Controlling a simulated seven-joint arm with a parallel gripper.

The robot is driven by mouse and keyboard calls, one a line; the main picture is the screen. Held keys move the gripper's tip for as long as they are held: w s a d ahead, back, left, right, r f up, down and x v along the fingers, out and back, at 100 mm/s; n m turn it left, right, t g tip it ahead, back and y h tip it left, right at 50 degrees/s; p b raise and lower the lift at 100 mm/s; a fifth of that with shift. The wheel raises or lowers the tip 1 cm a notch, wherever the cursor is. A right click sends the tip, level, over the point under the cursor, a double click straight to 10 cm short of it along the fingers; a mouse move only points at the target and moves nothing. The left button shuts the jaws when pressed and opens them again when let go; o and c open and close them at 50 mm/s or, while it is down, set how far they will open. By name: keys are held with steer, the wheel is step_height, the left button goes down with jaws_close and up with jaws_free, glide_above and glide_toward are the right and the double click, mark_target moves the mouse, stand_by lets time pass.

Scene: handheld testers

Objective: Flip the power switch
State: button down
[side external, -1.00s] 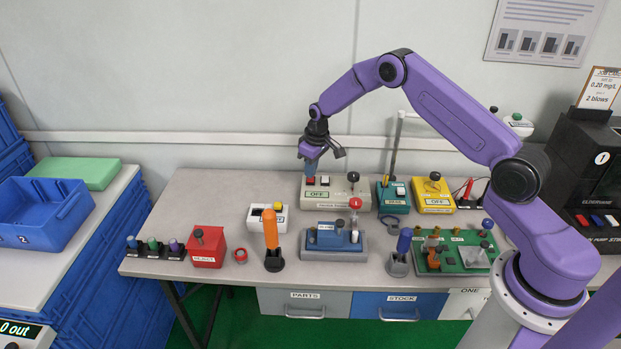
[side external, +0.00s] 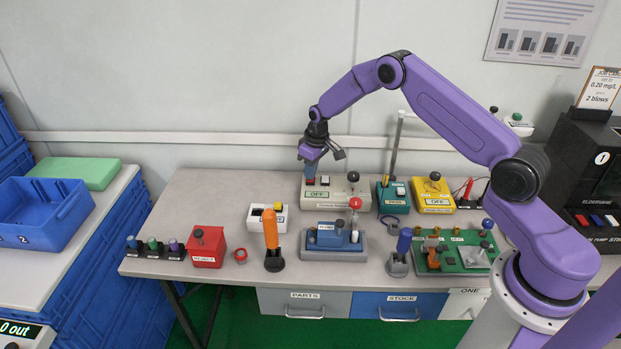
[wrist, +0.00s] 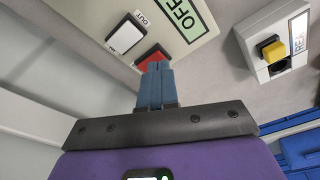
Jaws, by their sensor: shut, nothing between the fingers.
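A beige box (side external: 340,203) with a green OFF label (side external: 317,195) stands at the back middle of the table. In the wrist view its top (wrist: 90,17) carries a red switch (wrist: 149,54) and a white switch (wrist: 125,37) side by side; the OFF label (wrist: 181,14) is beside them. My gripper (side external: 310,179) points down over the box's left part, with its blue fingers shut and empty. In the wrist view the fingertips (wrist: 157,66) are at the red switch and cover part of it. I cannot tell whether they touch it.
A black knob (side external: 353,177) stands up on the box's right part. A teal box (side external: 393,198) and a yellow box (side external: 434,196) with its own OFF label stand to the right. A white box with a yellow button (wrist: 273,48) is nearby. A blue fixture (side external: 335,240) is in front.

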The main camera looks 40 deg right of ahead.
steer(key=shift+f, duration=0.5)
steer(key=shift+r, duration=0.1)
stand_by(0.3)
steer(key=shift+r, duration=3.4)
